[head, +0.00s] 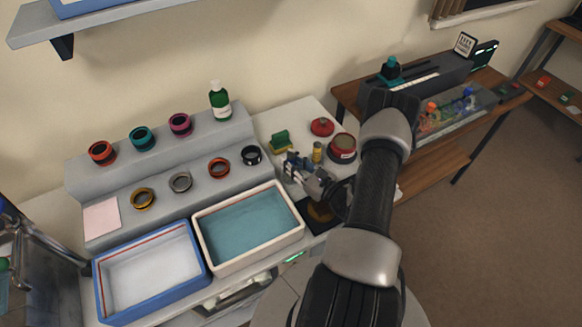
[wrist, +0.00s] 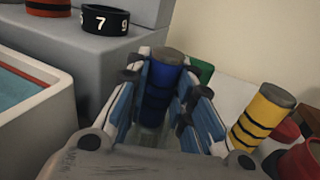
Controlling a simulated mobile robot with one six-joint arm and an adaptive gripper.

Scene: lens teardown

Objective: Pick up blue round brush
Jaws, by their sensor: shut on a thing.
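The blue round brush (wrist: 165,82), an upright cylinder with dark bands and a grey-brown top, stands between my gripper's fingers in the wrist view. My gripper (wrist: 168,105) is shut on it, one finger on each side. In the head view my gripper (head: 293,164) is low at the back of the white table, left of a yellow banded cylinder (head: 317,152), and mostly covers the blue brush. The brush's lower end is hidden, so I cannot tell whether it touches the table.
The yellow cylinder (wrist: 262,116) stands close on the right, with a red tin (head: 342,149) and red round piece (head: 322,127) beyond. A green block-shaped thing (head: 280,140) is behind. A grey stepped stand with rings (head: 210,130) and a water tray (head: 205,232) lie left.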

